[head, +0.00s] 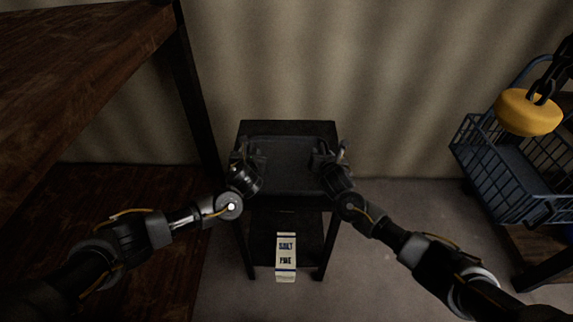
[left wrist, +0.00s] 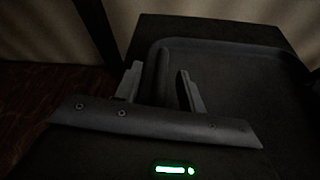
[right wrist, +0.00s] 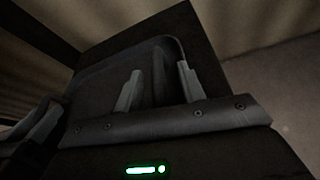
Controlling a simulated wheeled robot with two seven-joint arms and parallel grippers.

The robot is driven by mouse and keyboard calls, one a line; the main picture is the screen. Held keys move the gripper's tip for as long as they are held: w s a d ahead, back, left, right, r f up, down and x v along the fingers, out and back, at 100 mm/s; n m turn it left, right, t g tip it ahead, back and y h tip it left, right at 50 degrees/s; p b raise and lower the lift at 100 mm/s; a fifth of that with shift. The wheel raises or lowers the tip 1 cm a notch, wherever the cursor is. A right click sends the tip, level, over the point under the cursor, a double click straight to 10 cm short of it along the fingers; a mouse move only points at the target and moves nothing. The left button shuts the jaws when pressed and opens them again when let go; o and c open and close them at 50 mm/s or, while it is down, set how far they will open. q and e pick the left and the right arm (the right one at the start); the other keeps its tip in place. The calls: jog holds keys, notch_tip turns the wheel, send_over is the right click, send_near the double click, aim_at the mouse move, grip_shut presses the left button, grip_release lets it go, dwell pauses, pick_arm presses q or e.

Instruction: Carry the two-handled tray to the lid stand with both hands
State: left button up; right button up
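The dark grey two-handled tray (head: 285,180) lies flat on a small black stand (head: 287,127); its raised rim also shows in the left wrist view (left wrist: 220,42) and the right wrist view (right wrist: 104,62). My left gripper (head: 247,150) is at the tray's left end, fingers apart (left wrist: 158,88), with the left handle or rim showing between them. My right gripper (head: 328,152) is at the right end, fingers apart (right wrist: 158,88), with a dark upright part of that end between them. I cannot tell whether the fingers touch the tray. Which stand is the lid stand is not clear.
A pale packet with dark lettering (head: 286,257) is at the stand's lower shelf. A wooden table (head: 80,60) stands at the left. At the right are a blue wire basket (head: 510,170) and a yellow weight (head: 528,112) on a chain. A curtain-like wall is close behind.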

pick_arm(q)
jog(key=shift+w+f, duration=0.3)
jog(key=shift+w, duration=0.3)
pick_arm(e)
jog(key=shift+w+f, duration=0.25)
jog(key=shift+w, duration=0.35)
pick_arm(q)
grip_shut()
pick_arm(e)
grip_shut()
pick_arm(q)
jog(key=shift+r, duration=0.1)
